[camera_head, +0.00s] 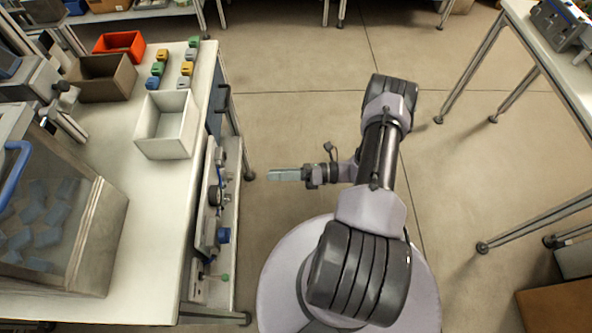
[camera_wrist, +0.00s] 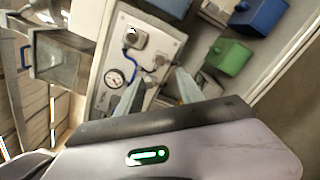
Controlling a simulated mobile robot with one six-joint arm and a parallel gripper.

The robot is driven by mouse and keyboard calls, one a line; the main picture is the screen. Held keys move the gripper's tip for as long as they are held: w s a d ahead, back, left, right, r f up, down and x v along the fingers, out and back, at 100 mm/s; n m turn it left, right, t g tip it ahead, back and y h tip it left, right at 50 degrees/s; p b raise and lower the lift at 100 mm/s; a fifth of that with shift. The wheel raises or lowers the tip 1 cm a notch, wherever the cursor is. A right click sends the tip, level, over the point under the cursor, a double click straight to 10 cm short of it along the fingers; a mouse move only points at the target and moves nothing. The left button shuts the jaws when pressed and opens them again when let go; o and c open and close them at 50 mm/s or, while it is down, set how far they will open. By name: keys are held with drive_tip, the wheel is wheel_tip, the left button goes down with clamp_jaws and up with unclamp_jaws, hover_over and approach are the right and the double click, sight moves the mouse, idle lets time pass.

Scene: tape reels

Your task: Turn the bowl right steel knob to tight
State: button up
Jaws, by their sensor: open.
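A pale control panel (camera_head: 232,200) is mounted along the right side of the white bench, and it also shows in the wrist view (camera_wrist: 165,45). It carries a steel-grey knob (camera_wrist: 133,40) with a blue cable below it, a round gauge (camera_wrist: 115,78), and smaller fittings around (camera_wrist: 162,60). I cannot tell which fitting is the bowl right steel knob. My gripper (camera_head: 272,174) points left toward the panel, apart from it, with floor visible between. In the wrist view its two fingers (camera_wrist: 160,76) are spread, with nothing held. The fingers hide part of the lower panel.
A white bin (camera_head: 168,112), a brown bin (camera_head: 102,77) and a red bin (camera_head: 119,43) stand on the bench. A clear-sided box (camera_head: 90,240) with grey-blue blocks is at the left. A blue knob (camera_head: 223,235) sits lower on the panel. Open floor lies right of the bench.

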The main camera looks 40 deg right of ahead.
drive_tip(key=v, duration=0.6)
